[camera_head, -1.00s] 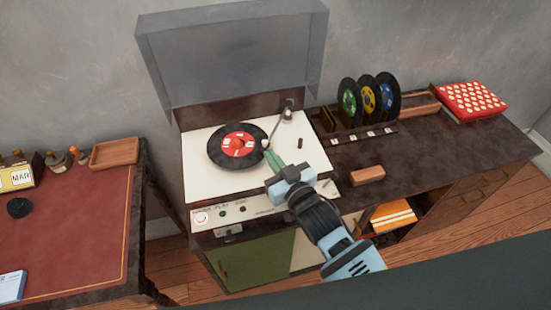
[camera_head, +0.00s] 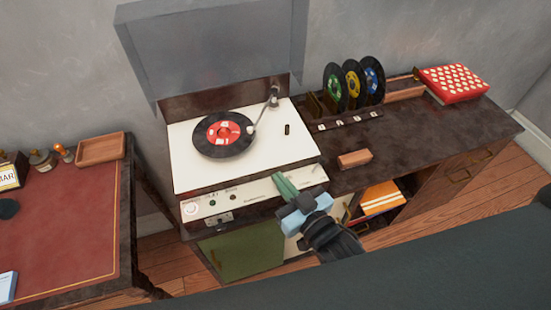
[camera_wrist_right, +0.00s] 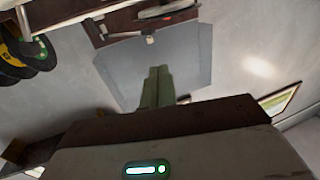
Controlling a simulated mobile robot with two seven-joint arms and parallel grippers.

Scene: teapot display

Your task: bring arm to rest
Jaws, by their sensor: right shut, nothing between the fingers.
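My right gripper (camera_head: 284,186) shows in the head view in front of the record player's front panel, its green fingers shut and empty, pointing up and left. In the right wrist view its shut green fingers (camera_wrist_right: 157,88) stand in front of the grey lid. The record player (camera_head: 185,172) has a white top, and a black record with a red label (camera_head: 222,133) lies on it. The tonearm (camera_head: 265,112) reaches from the back right to the record's right side. The lid (camera_head: 215,45) is raised. My left gripper is not in view.
The player stands on a dark cabinet (camera_head: 420,130). A rack holds several upright records (camera_head: 352,85). A brown block (camera_head: 354,159) lies in front of it, and a red patterned box (camera_head: 453,83) is at the far right. A red-topped desk (camera_head: 70,220) is at left.

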